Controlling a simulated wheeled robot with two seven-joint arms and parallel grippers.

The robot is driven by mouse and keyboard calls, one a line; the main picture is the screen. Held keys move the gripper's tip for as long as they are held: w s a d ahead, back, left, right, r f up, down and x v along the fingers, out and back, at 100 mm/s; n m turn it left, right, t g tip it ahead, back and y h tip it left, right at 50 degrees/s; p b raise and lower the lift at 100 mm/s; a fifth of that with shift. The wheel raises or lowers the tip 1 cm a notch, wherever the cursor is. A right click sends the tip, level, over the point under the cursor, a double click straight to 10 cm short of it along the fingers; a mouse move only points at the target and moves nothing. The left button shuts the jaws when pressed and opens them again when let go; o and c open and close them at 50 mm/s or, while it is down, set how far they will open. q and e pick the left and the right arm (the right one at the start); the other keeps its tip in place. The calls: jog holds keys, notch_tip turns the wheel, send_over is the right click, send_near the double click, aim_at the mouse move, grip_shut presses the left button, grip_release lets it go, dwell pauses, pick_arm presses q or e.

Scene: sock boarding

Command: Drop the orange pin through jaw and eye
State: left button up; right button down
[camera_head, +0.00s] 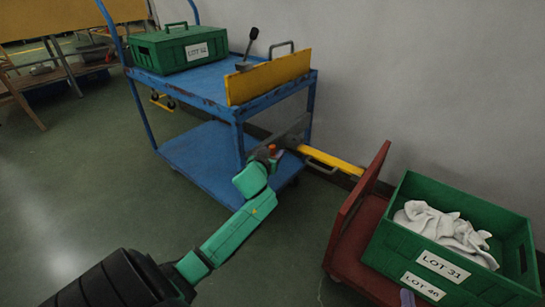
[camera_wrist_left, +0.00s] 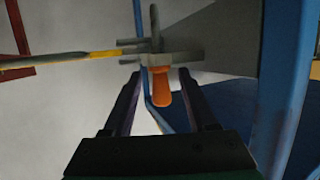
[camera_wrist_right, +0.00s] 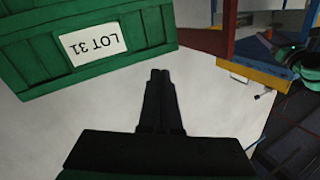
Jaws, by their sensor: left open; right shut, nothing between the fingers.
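The orange pin (camera_head: 272,149) is at the grey jaw (camera_head: 293,132) on the blue cart's near end. In the left wrist view, the pin's orange handle (camera_wrist_left: 161,88) stands out from the grey jaw (camera_wrist_left: 182,58), and a thin grey tip shows on the jaw's other side. The yellow bar (camera_head: 332,160) runs from the red dolly to the jaw; its eye is hard to make out. My left gripper (camera_wrist_left: 158,78) is open, its fingers on either side of the handle with gaps. My right gripper (camera_wrist_right: 160,76) is shut and empty near the LOT 31 crate.
The blue cart (camera_head: 196,153) carries a green LOT 52 box (camera_head: 180,48) and a yellow plate (camera_head: 270,78). The red dolly (camera_head: 347,231) bears a green crate (camera_head: 408,248) with white cloth (camera_head: 440,224).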

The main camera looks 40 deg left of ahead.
pick_arm(q)
jog(key=shift+w+a+f, duration=0.1)
jog(key=shift+w+a, duration=0.05)
jog(key=shift+w, duration=0.1)
grip_shut()
pick_arm(e)
jog(key=r, duration=0.1)
jog(key=w+r, duration=0.1)
jog(key=r+t, duration=0.1)
jog(key=shift+w+d+r, duration=0.1)
jog(key=shift+w, duration=0.2)
